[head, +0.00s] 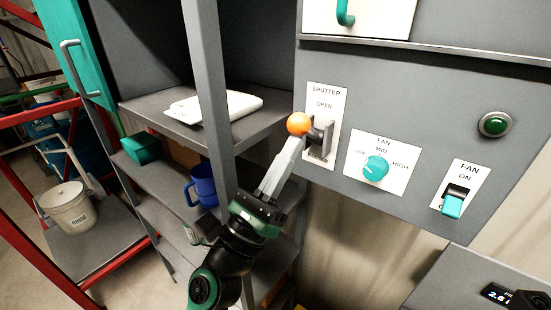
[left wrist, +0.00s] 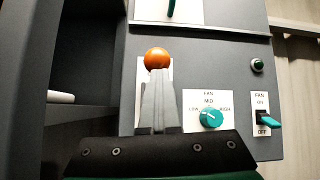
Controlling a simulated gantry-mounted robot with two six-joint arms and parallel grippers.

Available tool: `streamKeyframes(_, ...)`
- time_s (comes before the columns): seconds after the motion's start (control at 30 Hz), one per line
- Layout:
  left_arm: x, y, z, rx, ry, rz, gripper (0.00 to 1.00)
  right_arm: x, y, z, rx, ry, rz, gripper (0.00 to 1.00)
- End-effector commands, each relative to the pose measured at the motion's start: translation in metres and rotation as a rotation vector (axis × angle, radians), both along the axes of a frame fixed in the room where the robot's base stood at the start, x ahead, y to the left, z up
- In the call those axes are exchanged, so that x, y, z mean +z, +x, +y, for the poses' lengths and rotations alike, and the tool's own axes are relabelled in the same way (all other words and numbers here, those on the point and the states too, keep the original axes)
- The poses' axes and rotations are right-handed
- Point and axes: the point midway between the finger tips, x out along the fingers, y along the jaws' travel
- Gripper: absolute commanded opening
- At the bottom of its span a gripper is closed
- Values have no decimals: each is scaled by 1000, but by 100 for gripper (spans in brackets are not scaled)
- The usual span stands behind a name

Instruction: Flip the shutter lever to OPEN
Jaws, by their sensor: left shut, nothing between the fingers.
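The shutter lever has an orange ball knob (head: 299,124) and a dark stem, mounted on a white plate (head: 325,100) marked SHUTTER and OPEN. The plate's lower lettering is partly covered by the lever. My left gripper (head: 292,143) is shut and empty, its fingertips just below the knob. In the left wrist view the orange knob (left wrist: 157,58) shows right above the tips of the shut fingers (left wrist: 158,76). I cannot tell whether the fingers touch it. My right gripper is not in view.
Right of the lever are a teal fan knob (head: 376,167), a teal fan switch (head: 453,205) and a green button (head: 495,124). A grey shelf post (head: 208,80) stands left of the lever. Shelves hold a blue mug (head: 204,185) and a white folded item (head: 235,104).

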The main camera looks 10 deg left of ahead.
Motion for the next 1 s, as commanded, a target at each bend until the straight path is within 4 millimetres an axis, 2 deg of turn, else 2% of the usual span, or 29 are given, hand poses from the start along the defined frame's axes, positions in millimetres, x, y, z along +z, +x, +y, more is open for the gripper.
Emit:
streamKeyframes(0.03,18,-4,-2,-8,-10,-23,0,3,0,0,0,0,0,50)
streamKeyframes(0.67,22,-5,-6,-19,-13,-25,0,5,0,0,0,0,0,50)
streamKeyframes(0.77,16,-6,-6,-19,-13,-22,0,1,0,0,0,0,0,50)
streamKeyframes(0.87,1,-7,-8,-20,-9,-17,0,-8,0,0,0,0,0,50)
streamKeyframes(1.0,-35,-9,-9,-17,-3,2,0,-28,0,0,0,0,0,50)
